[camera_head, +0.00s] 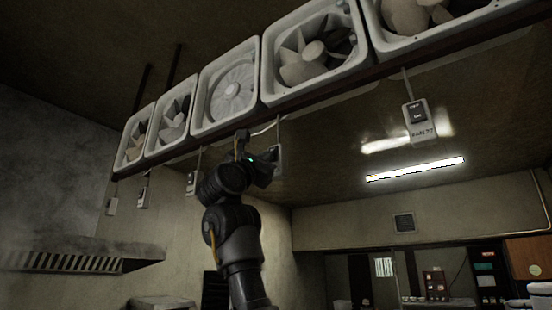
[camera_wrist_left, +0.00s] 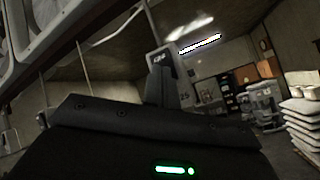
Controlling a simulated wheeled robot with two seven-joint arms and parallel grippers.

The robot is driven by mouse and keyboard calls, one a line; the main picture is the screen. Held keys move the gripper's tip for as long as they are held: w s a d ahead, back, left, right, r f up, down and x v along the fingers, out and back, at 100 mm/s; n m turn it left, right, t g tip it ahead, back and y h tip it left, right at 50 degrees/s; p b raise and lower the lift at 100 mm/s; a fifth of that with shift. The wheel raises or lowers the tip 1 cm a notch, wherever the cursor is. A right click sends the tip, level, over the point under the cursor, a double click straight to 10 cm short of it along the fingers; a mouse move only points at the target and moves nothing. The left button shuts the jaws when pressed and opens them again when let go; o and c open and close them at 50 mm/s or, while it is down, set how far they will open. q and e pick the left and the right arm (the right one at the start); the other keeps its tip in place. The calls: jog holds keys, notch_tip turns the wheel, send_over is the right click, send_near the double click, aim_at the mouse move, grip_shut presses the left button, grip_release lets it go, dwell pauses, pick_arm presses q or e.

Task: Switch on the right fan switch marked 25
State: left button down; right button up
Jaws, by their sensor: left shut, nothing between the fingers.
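A pale switch box (camera_head: 279,158) hangs on a cord below the fan row in the head view, partly hidden by my left gripper. In the left wrist view the box (camera_wrist_left: 185,97) shows behind the fingers, and its lower label appears to read 25. My left gripper (camera_head: 270,157) is shut and empty, with its tips right at the box's left side. In the left wrist view the shut fingers (camera_wrist_left: 159,84) cover part of the box front. I cannot tell whether they touch it or how its rocker is set. My right gripper is not in view.
Several fans in white frames (camera_head: 226,92) line a dark rail overhead. Another switch box (camera_head: 420,121) hangs at the right, its label seeming to read 27. More boxes (camera_head: 192,183) hang at the left. A metal hood (camera_head: 80,256) is lower left. White stacks (camera_wrist_left: 302,112) stand far right.

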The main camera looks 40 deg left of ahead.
pick_arm(q)
jog(key=shift+w, duration=0.2)
dwell(0.3)
jog(key=shift+s, duration=0.1)
jog(key=shift+s+r+b, duration=0.1)
jog(key=shift+s+b, duration=0.3)
jog(key=shift+s, duration=0.4)
jog(key=s, duration=0.1)
jog(key=s+b, duration=0.1)
jog(key=s, duration=0.1)
jog(key=s+b, duration=0.1)
jog(key=s, duration=0.1)
jog(key=shift+r, duration=0.3)
